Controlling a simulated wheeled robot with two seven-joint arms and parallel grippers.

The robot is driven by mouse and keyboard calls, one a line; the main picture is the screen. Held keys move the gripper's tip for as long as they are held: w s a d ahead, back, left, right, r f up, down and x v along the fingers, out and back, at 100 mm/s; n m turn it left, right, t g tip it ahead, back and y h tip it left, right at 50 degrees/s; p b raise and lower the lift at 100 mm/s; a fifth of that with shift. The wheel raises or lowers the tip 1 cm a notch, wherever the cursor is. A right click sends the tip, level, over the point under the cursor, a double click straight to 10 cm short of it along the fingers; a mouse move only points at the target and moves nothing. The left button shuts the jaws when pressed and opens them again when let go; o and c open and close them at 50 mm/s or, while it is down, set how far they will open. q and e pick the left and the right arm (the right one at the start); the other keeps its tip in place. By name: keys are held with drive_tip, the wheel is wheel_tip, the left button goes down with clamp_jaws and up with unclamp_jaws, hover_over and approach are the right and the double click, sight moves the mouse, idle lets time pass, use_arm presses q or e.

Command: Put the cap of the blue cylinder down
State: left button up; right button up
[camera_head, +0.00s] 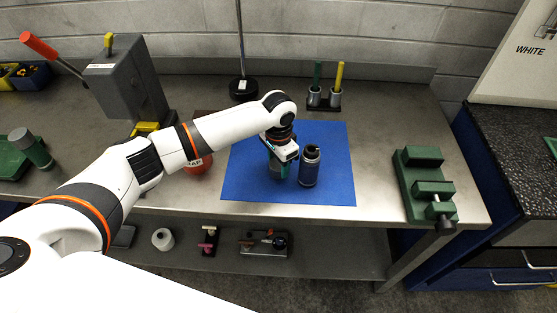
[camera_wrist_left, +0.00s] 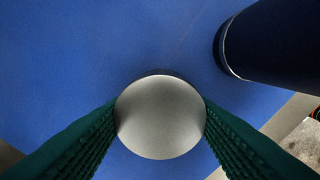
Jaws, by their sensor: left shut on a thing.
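My left gripper (camera_head: 284,173) is over the blue mat (camera_head: 240,180), just left of the dark blue cylinder (camera_head: 309,168). In the left wrist view its green fingers (camera_wrist_left: 160,120) are shut on the round grey cap (camera_wrist_left: 160,112), one on each side. I cannot tell whether the cap touches the mat. The cylinder stands upright on the mat, with a dark top; it also shows at the upper right of the wrist view (camera_wrist_left: 275,45), apart from the cap. In the head view the gripper largely hides the cap. My right gripper is not in view.
A green vise (camera_head: 425,185) is at the bench's right. Two holders with a green and a yellow stick (camera_head: 325,95) and a rod stand (camera_head: 243,88) are behind the mat. A red object (camera_head: 198,165) sits left of it. The mat's right part is clear.

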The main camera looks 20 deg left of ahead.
use_arm(q)
drive_tip(key=shift+f, duration=0.15)
drive_tip(key=o, duration=1.2)
wheel_tip(320, 180, up, 13)
drive_tip(key=b, duration=0.2)
drive_tip(key=shift+b, duration=0.3)
